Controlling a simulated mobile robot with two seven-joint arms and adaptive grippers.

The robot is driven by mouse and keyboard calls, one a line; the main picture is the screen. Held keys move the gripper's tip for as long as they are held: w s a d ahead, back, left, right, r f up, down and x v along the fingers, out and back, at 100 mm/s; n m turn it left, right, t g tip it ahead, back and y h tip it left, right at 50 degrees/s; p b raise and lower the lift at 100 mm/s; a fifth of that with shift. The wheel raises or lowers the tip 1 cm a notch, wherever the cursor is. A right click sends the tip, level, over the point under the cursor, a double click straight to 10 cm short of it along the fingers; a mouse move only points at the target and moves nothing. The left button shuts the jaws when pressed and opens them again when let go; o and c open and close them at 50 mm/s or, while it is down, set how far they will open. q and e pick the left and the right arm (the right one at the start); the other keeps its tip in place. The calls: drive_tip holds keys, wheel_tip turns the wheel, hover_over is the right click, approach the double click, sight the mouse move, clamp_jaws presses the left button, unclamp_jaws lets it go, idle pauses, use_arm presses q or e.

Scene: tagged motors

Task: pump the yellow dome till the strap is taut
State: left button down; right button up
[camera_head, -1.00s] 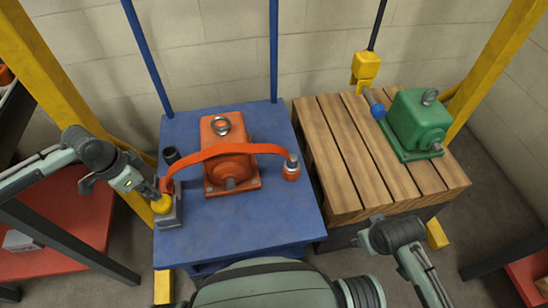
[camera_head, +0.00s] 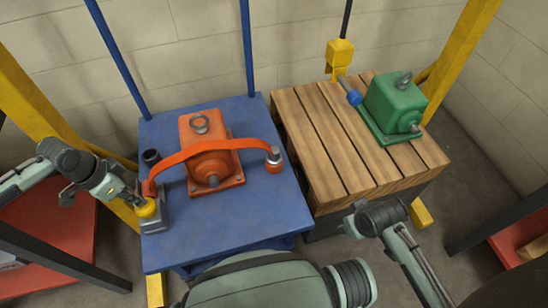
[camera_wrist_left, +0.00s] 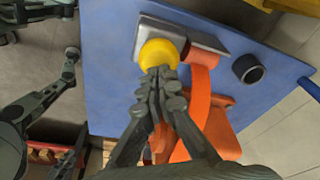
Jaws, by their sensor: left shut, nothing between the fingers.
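The yellow dome (camera_head: 147,209) sits on a grey block (camera_head: 154,223) at the left front of the blue table (camera_head: 230,228). My left gripper (camera_head: 141,200) is shut and empty, with its fingertips at the dome. In the left wrist view the closed fingertips (camera_wrist_left: 161,74) overlap the edge of the yellow dome (camera_wrist_left: 158,52); whether they press it I cannot tell. The orange strap (camera_head: 185,154) runs from beside the dome, arches over the orange motor (camera_head: 203,128), and ends at a post (camera_head: 274,159) on the right. My right gripper is not in view.
A green motor (camera_head: 394,103) stands on a wooden pallet (camera_head: 325,155) to the right. A dark open cup (camera_head: 151,157) stands behind the dome block. Blue poles (camera_head: 118,58) rise at the table's back, and a yellow post (camera_head: 40,95) stands at the left.

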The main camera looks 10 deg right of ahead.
use_arm(q)
drive_tip(key=shift+f+b, duration=0.35)
drive_tip(key=shift+f, duration=1.1)
drive_tip(key=shift+r, duration=0.15)
drive_tip(key=shift+r+p, duration=0.6)
drive_tip(key=shift+r, duration=1.1)
drive_tip(key=shift+f, duration=0.35)
